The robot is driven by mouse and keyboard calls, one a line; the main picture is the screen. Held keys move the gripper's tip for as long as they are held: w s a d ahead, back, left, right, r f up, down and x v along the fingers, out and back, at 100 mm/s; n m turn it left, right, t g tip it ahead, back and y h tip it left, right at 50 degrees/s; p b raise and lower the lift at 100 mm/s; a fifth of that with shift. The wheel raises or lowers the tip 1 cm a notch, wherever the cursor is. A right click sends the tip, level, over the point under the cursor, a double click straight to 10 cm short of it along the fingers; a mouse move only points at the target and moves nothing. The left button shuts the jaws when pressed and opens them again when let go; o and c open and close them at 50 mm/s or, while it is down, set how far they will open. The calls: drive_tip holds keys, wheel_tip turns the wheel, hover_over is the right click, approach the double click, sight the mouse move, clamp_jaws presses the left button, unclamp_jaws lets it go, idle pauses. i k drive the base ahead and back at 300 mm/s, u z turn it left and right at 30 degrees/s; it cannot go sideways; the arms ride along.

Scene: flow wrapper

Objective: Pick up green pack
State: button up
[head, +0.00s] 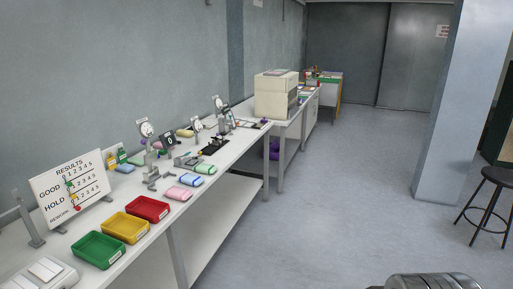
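Small soft-looking packs lie in a row along the front edge of the long white bench. A green pack (205,168) is the farthest of the row, and it shows some blue at its side. A blue pack (191,180) and a pink pack (178,193) lie nearer. Another greenish pack (137,159) lies farther back on the bench beside a blue one (125,169); it is too small to tell its kind. My gripper is not in view.
Red (148,220), yellow (124,238) and green (97,261) trays stand on the near bench by a results board (70,190). Dial gauges (145,130) stand behind the packs. A stool (492,205) and pillar (437,110) are right; the floor (330,200) between is clear.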

sight(201, 168)
drive_tip(key=z, duration=0.1)
drive_tip(key=i, duration=1.45)
drive_tip(key=u, duration=0.35)
drive_tip(key=i, duration=0.75)
drive_tip(key=u, duration=0.8)
drive_tip(key=i, duration=0.45)
drive_tip(key=u, duration=0.7)
drive_tip(key=i, duration=0.6)
drive_tip(key=u, duration=0.4)
